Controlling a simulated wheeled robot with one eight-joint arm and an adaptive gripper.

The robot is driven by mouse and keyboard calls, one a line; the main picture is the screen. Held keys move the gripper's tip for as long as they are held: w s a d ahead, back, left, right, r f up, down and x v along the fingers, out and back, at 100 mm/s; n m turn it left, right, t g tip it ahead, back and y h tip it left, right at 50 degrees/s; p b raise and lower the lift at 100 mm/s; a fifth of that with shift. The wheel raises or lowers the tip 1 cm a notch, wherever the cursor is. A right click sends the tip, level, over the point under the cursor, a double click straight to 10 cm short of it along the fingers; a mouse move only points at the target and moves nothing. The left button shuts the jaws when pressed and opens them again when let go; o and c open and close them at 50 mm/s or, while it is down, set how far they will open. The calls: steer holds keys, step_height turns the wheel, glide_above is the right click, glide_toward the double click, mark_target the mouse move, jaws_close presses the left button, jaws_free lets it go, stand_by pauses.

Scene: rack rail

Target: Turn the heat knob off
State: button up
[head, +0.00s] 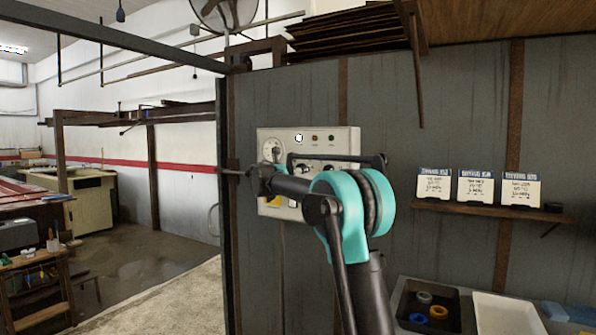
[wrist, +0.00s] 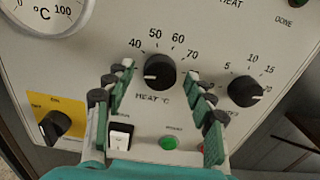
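The heat knob (wrist: 159,72) is round and black, marked HEAT °C, on a pale control panel (wrist: 215,25). Its white mark points left and slightly down, below the 40 on its scale. My gripper (wrist: 159,68) is open, with one green-padded finger on each side of the knob. Gaps show between the fingers and the knob, and I cannot tell how far the tips are from the panel. In the head view the panel (head: 345,143) hangs on a grey wall, and my arm covers much of its lower part, so I cannot make out the heat knob there.
A second black knob (wrist: 245,88) sits right of the heat knob. Below are a rocker switch (wrist: 120,137) and a green button (wrist: 168,143). A rotary switch (wrist: 55,126) on a yellow plate is lower left. A shelf with cards (head: 480,205) is right of the panel.

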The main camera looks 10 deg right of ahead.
steer(key=v, duration=1.2)
steer(key=s+d+f+m+g+y, duration=0.1)
steer(key=s+d+f+m+g, duration=0.1)
steer(key=s+d+f+m, duration=0.55)
steer(key=s+d+f+m+g+y, duration=0.1)
steer(key=s+d+f+m+g, duration=0.3)
steer(key=f, duration=0.6)
steer(key=s+d+f+m+g+y, duration=0.1)
steer(key=s+d+f+m, duration=0.25)
steer(key=s+f, duration=0.45)
steer(key=s+a+f+m+g+y, duration=0.1)
steer(key=s+a+f+m+y, duration=0.1)
steer(key=s+f+m, duration=0.5)
steer(key=s+a+f+m+g+y, duration=0.1)
steer(key=s+f+m+y, duration=0.4)
steer(key=s+f, duration=1.3)
steer(key=shift+s+a+m+g+y, duration=0.35)
steer(key=shift+s+m+g, duration=0.35)
steer(key=shift+m, duration=0.3)
